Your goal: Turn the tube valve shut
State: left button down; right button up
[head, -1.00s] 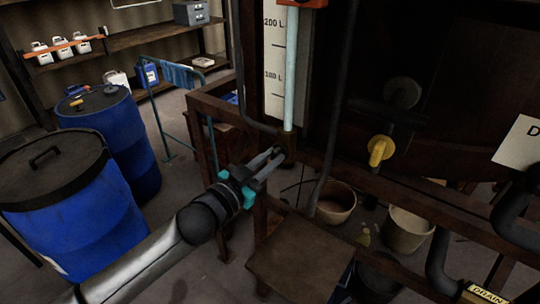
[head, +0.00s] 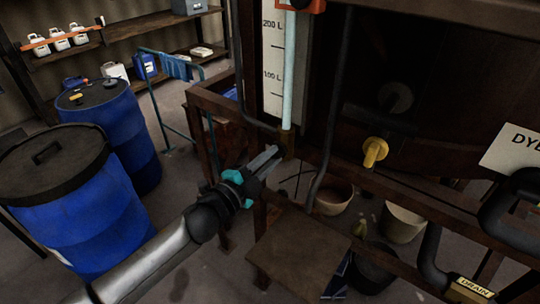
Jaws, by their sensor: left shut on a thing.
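The pale sight tube (head: 288,80) stands upright in front of a white scale board marked 200 L and 100 L. Its dark lower fitting (head: 287,142), where the tube valve sits, is at the rusty frame rail. My left gripper (head: 273,156) reaches up from the lower left, its fingertips at this fitting. It is shut on the tube valve, whose handle is small, dark and mostly hidden by the fingers. My right gripper is not in view.
A yellow-handled valve (head: 375,152) sits on the dark vat to the right. The rusty rail (head: 400,192) runs across the front. Pots (head: 333,198) and a brown board (head: 298,250) are below. Blue drums (head: 65,215) stand left. A drain pipe (head: 432,262) is lower right.

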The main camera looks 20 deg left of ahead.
pick_arm(q)
jog(key=shift+f+m, duration=0.1)
jog(key=shift+m, duration=2.2)
jog(key=c, duration=0.8)
grip_release()
jog(key=shift+b+v, duration=1.15)
jog(key=shift+v, duration=6.5)
